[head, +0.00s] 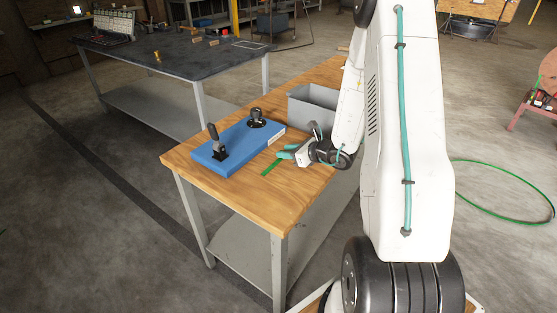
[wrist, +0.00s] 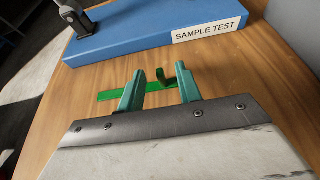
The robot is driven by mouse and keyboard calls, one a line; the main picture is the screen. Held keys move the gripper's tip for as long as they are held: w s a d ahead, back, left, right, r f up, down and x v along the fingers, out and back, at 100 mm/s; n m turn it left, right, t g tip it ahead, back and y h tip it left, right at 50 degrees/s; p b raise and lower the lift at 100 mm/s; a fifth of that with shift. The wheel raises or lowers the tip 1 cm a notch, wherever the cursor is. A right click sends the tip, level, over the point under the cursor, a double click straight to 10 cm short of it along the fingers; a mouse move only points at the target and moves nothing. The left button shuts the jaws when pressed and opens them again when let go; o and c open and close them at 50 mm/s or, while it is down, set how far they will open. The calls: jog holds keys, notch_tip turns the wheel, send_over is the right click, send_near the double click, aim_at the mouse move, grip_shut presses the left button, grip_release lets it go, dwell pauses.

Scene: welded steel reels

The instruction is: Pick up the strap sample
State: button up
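The strap sample is a flat green strip (head: 271,167) on the wooden table (head: 310,178), in front of the blue test block. In the wrist view the strap (wrist: 110,95) lies across the wood. A darker green curled part (wrist: 183,76) rises between my fingers, near the right one. My gripper (head: 281,154) is low over the table at the strap's right side in the head view. In the wrist view my gripper (wrist: 163,82) has its two teal fingers apart, with the strap passing behind and between them. I cannot tell whether either finger touches it.
The blue block (head: 238,143) labelled SAMPLE TEST (wrist: 207,31) carries black clamps, one at its left (head: 215,143) and one at its right (head: 257,118). A grey bin (head: 310,108) stands behind my gripper. The table's front corner is clear.

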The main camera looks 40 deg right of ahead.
jog(key=x, duration=0.2)
jog(key=shift+w+a+f, duration=0.15)
jog(key=shift+w+f, duration=0.05)
jog(key=shift+w, duration=0.15)
grip_shut()
jog(key=shift+r, duration=0.1)
